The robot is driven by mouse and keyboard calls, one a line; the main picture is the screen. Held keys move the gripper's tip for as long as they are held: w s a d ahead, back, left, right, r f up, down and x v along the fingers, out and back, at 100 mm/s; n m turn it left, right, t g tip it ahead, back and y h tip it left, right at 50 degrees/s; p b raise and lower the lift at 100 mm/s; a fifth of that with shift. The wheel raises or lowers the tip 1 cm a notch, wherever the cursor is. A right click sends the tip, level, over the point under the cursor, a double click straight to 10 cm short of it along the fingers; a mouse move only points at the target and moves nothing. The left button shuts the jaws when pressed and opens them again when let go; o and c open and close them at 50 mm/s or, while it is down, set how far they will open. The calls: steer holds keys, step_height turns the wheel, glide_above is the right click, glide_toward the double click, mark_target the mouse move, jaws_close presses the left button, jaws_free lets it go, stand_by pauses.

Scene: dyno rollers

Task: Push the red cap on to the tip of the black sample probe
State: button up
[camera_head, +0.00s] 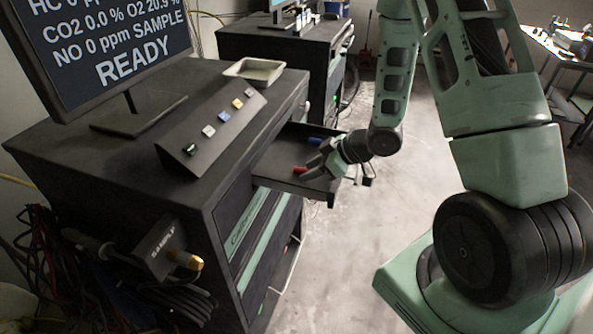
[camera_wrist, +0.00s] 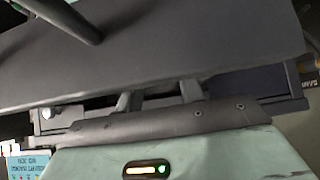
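A red piece (camera_head: 300,170), which looks like the red cap, shows in the head view at the open drawer, right by my fingertips. I cannot tell whether it lies in the drawer or touches a finger. My gripper (camera_head: 314,168) reaches over the drawer from the right. In the wrist view the two fingers of my gripper (camera_wrist: 160,97) stand apart, with nothing red seen between them. A box marked SAMPLE (camera_head: 158,247) with a brass-coloured fitting (camera_head: 186,260) is on the cabinet's near side. A dark probe-like rod (camera_head: 88,242) sits left of it; its tip is unclear.
The open drawer (camera_head: 275,172) juts from the black cabinet (camera_head: 95,165). A blue item (camera_head: 315,141) lies at its far side. A monitor (camera_head: 100,45), a sloped button panel (camera_head: 205,135) and a shallow tray (camera_head: 254,71) stand on top. Cables (camera_head: 40,255) hang at lower left. The floor (camera_head: 345,245) is clear.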

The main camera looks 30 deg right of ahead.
steer(key=shift+w+d, duration=0.1)
jaws_close()
steer(key=shift+r+p, duration=2.95)
steer(key=shift+r, duration=0.1)
